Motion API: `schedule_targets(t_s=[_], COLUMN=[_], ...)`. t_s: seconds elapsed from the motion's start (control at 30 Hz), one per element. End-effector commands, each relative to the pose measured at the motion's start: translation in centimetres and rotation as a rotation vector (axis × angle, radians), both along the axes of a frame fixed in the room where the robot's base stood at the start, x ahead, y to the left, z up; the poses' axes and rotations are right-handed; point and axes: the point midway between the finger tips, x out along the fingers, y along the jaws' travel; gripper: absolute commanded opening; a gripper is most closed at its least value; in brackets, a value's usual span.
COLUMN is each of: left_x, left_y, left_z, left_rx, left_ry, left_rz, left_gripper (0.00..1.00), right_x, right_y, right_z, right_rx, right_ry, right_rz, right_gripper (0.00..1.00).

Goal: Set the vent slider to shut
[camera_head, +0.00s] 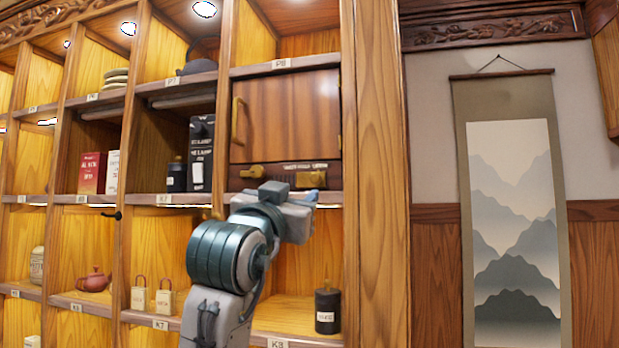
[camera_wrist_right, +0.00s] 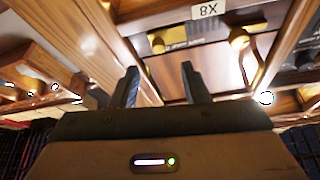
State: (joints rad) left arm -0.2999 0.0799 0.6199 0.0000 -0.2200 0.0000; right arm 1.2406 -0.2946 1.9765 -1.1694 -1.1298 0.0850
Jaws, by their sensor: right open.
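The vent strip (camera_head: 290,170) runs below the closed wooden door (camera_head: 292,112) of the cabinet. It carries a brass knob (camera_head: 257,171) at its left and a brass piece (camera_head: 312,180) at its right. I cannot tell the slider's setting; the lettering is too small. My right gripper (camera_head: 296,203) is just in front of and below the strip.
The door has a brass pull (camera_head: 237,121) on its left. A shelf edge (camera_head: 330,197) runs under the strip. A dark jar (camera_head: 327,311) stands in the bay below. Black boxes (camera_head: 201,152) stand in the bay left of the door. A wide post (camera_head: 381,150) bounds the right.

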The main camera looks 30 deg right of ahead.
Motion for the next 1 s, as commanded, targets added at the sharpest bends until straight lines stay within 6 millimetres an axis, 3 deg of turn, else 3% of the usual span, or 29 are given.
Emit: schedule_targets(t_s=[0.1,0.4,0.87,1.0], left_x=[0.0,0.0,0.1,0.1], left_y=[0.0,0.0,-0.1,-0.1], left_z=[1.6,3.8,4.2,4.2], left_rx=[0.0,0.0,-0.001,-0.001], left_ry=[0.0,0.0,0.0,-0.001], left_rz=[0.0,0.0,0.0,0.0], left_gripper=[0.0,0.0,0.0,0.0], right_x=[1.1,3.6,4.3,4.3], right_y=[-1.7,-5.0,-6.0,-6.0], right_z=[1.3,2.8,2.9,2.9], right_rx=[-0.003,-0.002,0.0,0.0], right_ry=[0.002,0.001,0.0,0.0], right_rz=[-0.006,-0.002,0.001,0.001], right_gripper=[0.41,0.41,0.41,0.18])
